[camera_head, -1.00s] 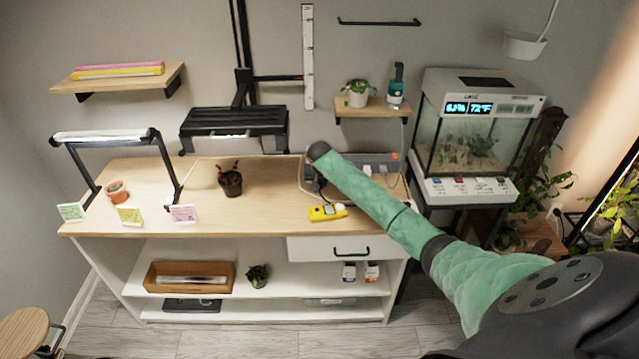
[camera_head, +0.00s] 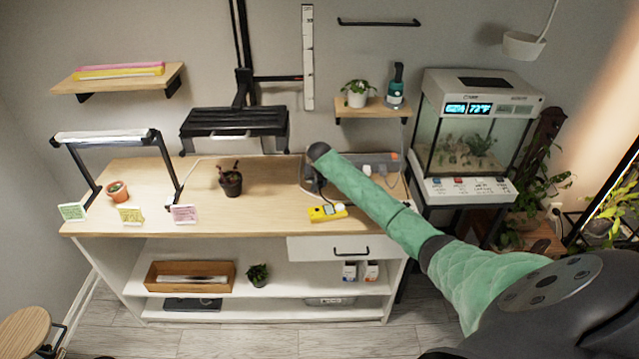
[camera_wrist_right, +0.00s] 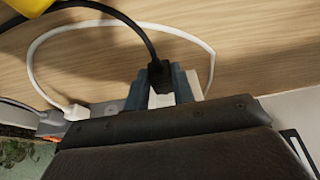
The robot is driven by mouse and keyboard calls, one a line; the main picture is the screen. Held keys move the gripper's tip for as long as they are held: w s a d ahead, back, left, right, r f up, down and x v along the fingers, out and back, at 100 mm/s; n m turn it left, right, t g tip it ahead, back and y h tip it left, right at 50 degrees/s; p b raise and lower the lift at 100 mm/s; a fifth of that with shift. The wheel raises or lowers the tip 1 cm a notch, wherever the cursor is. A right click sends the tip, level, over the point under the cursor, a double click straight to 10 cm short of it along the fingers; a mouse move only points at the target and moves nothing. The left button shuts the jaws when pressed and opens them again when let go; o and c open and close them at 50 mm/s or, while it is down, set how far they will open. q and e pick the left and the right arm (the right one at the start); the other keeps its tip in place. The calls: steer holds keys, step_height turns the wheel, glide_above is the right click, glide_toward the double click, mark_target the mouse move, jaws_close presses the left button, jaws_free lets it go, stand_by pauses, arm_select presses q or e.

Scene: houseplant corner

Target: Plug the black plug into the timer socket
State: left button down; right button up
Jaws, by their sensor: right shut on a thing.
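In the right wrist view the black plug (camera_wrist_right: 160,75) sits between the blue-grey fingers of my right gripper (camera_wrist_right: 159,88), which is shut on it. A black cord runs from the plug up and left over the wooden top. In the head view my right arm reaches over the workbench, and its dark wrist hides most of the gripper and plug. A grey power unit (camera_head: 378,158) lies at the back of the bench beside the wrist. I cannot make out the timer socket; the arm and gripper cover part of that area. My left gripper is not in view.
A white plug (camera_wrist_right: 75,112) with a white cord sits on a grey block near my gripper. A yellow meter (camera_head: 327,213) lies at the bench's front edge (camera_head: 250,234). A potted plant (camera_head: 231,181) stands to the left.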

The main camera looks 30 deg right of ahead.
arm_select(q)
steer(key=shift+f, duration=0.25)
arm_select(e)
steer(key=shift+w+d, duration=0.3)
steer(key=shift+w, duration=0.25)
steer(key=o, duration=1.1)
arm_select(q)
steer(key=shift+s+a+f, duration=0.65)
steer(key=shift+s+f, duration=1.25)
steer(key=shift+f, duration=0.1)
arm_select(e)
steer(key=shift+s+a+r+b, duration=0.15)
steer(key=shift+s+r+b, duration=0.05)
steer(key=shift+r+b, duration=0.35)
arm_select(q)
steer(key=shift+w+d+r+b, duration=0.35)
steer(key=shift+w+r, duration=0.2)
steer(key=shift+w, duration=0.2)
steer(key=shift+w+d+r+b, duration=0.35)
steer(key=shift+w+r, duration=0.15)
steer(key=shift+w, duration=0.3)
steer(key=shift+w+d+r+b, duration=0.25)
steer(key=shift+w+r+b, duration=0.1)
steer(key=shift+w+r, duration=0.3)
arm_select(e)
steer(key=shift+v, duration=3.3)
